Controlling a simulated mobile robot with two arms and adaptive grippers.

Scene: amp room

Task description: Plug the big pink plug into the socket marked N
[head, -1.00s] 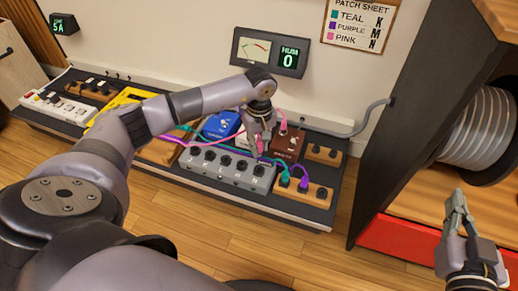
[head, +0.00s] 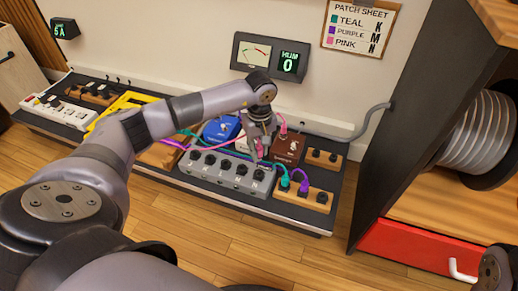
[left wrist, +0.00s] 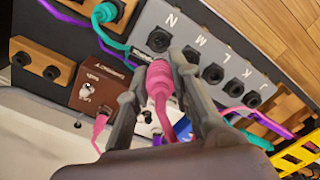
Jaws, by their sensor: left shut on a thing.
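My left gripper (head: 262,152) is shut on the big pink plug (left wrist: 160,82), with a finger on each side of it in the left wrist view (left wrist: 165,75). The plug's front end points toward the grey socket box (head: 225,176). In the left wrist view the letters N, M, L, K, J run along the box. The socket marked N (left wrist: 158,40) lies just beyond the plug's end and its opening is visible, so the plug is outside it. In the head view the fingers partly hide the plug.
Teal (head: 283,174) and purple (head: 303,184) plugs sit in a wooden strip right of the box. A brown pedal (head: 286,149) and blue pedal (head: 221,128) stand behind. The patch sheet (head: 357,28) pairs pink with N. Cables cross the box's back.

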